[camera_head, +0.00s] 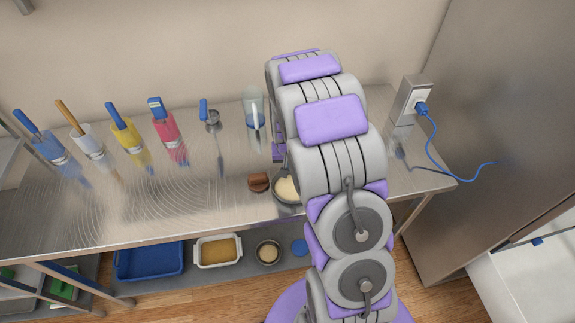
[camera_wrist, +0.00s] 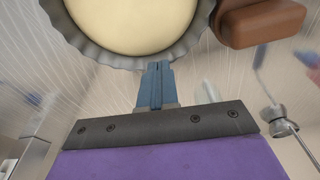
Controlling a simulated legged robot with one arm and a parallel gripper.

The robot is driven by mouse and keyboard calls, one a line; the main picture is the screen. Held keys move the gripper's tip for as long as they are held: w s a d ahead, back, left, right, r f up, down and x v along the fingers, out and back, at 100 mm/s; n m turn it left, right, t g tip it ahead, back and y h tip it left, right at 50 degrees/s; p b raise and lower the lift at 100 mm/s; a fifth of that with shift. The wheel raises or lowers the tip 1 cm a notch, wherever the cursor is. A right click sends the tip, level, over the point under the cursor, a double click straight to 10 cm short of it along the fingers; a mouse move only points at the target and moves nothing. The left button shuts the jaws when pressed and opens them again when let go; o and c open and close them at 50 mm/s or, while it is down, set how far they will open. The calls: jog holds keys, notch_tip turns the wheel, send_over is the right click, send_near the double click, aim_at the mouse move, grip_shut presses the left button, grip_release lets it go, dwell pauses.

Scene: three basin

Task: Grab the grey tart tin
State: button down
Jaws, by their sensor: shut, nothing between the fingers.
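The grey tart tin (camera_wrist: 78,38) has a fluted rim and a smooth cream-coloured filling. It fills the top of the wrist view and is cut off by the frame edge. In the head view, the tart tin (camera_head: 283,202) sits on the metal table, partly hidden behind my arm. My gripper (camera_wrist: 157,68) shows blue fingers that are shut and empty. Its tips appear just below the tin's rim in the wrist view; I cannot tell whether they touch it. In the head view the fingers are hidden by my arm.
A brown block-like object (camera_head: 259,182) lies close left of the tin; it also shows in the wrist view (camera_wrist: 258,22). Several coloured cups with tools line the table's back. A wall socket (camera_head: 414,101) with a blue cable is at right. A lower shelf holds a blue tray (camera_head: 150,262).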

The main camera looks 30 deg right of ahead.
jog(key=shift+r, duration=0.45)
